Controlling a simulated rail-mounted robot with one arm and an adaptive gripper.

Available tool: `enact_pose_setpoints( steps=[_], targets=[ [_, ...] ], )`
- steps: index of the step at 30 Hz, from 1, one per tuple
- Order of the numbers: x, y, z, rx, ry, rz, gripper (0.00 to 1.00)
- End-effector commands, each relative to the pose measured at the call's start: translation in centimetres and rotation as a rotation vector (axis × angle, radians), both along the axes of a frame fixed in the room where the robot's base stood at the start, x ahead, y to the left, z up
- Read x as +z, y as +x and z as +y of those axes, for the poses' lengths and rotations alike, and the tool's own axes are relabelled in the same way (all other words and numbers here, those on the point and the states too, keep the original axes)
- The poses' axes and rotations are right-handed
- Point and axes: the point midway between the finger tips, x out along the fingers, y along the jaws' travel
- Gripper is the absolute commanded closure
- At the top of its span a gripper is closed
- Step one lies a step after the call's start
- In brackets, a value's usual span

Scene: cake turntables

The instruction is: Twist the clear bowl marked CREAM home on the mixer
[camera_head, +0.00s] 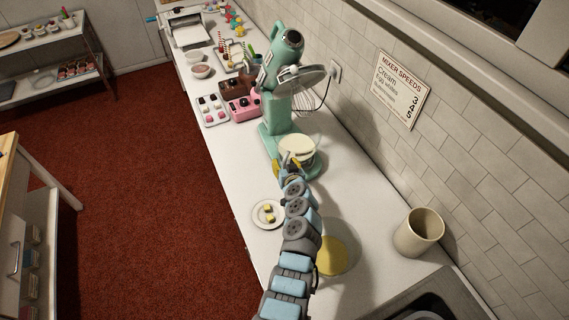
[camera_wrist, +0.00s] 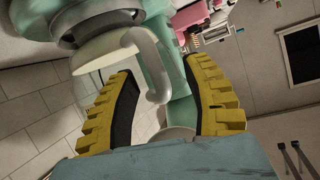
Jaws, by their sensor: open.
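The mint-green mixer (camera_head: 272,130) stands against the tiled wall with its head tilted up. A clear bowl with pale cream contents (camera_head: 297,149) sits at the mixer's base; it also shows in the wrist view (camera_wrist: 112,50). No CREAM mark can be read on it. Its curved grey handle (camera_wrist: 152,66) sticks out toward my gripper (camera_head: 289,166). In the wrist view my gripper (camera_wrist: 163,70) is open, with one yellow finger on each side of the handle and visible gaps to it. How the bowl's bottom meets the base is hidden.
Another clear bowl with yellow contents (camera_head: 331,257) stands beside my arm. A beige crock (camera_head: 419,232) stands right. Pink and brown boxes (camera_head: 243,107) sit left of the mixer. A speed sign (camera_head: 401,88) hangs on the wall.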

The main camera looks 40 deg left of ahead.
Motion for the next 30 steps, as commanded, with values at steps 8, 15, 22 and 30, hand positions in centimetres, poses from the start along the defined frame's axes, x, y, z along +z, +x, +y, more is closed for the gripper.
enact_pose_setpoints(
  steps=[8, 15, 22, 30],
  targets=[
    [0.0, 0.1, 0.14, 0.0, 0.0, -0.001, 0.51],
    [0.0, 0.1, 0.14, 0.0, -0.001, -0.001, 0.93],
    [0.04, 0.1, 0.16, -0.002, 0.0, -0.001, 1.0],
    [0.16, -0.12, 0.74, -0.044, -0.001, 0.002, 1.0]
  ],
)
